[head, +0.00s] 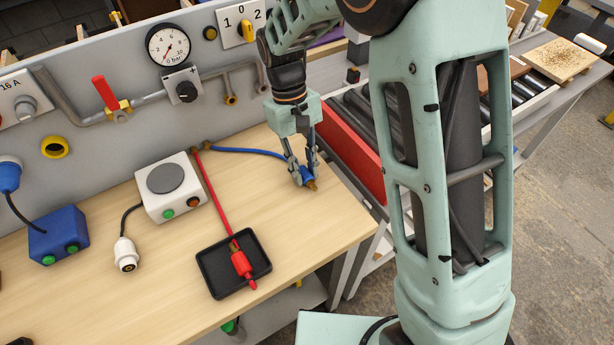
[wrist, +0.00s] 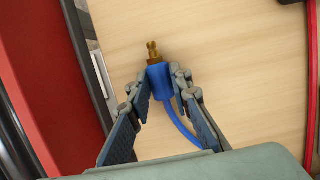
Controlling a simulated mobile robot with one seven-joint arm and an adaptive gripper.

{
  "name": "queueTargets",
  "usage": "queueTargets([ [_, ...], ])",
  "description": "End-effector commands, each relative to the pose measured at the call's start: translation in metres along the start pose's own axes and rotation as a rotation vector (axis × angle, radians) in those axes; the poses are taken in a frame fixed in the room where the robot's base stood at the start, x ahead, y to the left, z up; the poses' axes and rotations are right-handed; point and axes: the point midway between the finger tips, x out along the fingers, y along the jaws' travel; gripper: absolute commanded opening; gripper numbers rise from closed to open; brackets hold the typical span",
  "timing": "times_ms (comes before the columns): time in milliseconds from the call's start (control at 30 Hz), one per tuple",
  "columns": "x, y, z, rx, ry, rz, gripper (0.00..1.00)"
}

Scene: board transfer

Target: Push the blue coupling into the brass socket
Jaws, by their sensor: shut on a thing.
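The blue coupling (head: 307,175) has a brass tip and sits between the fingers of my gripper (head: 301,172), low over the right part of the wooden bench. In the wrist view the blue coupling (wrist: 160,80) is held between the fingertips of my gripper (wrist: 161,86), its brass tip pointing away from the palm. A blue hose (head: 248,151) runs from the coupling to a fitting at the foot of the panel. A brass socket (head: 231,100) sits at a grey pipe end on the panel, apart from the coupling. A second pipe end (head: 264,88) lies to its right.
A red coupling (head: 241,262) on a red hose lies in a black tray (head: 214,270). A white box (head: 170,186) with a grey disc and a blue box (head: 58,238) stand on the bench. A red-sided roller conveyor (head: 347,145) borders the bench's right side. The bench front is mostly clear.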

Motion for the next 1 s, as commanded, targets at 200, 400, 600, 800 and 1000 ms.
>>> queueTargets([
  [200, -0.017, 0.0, 0.004, 0.0, 0.001, 0.0, 0.0],
  [400, -0.033, 0.0, 0.009, 0.0, 0.001, 0.0, 0.0],
  [600, -0.048, 0.0, 0.013, 0.0, 0.002, 0.0, 0.0],
  [800, -0.058, 0.0, 0.016, 0.0, 0.001, 0.0, 0.0],
  [1000, -0.057, 0.0, 0.016, 0.0, 0.0, 0.0, 0.0],
])
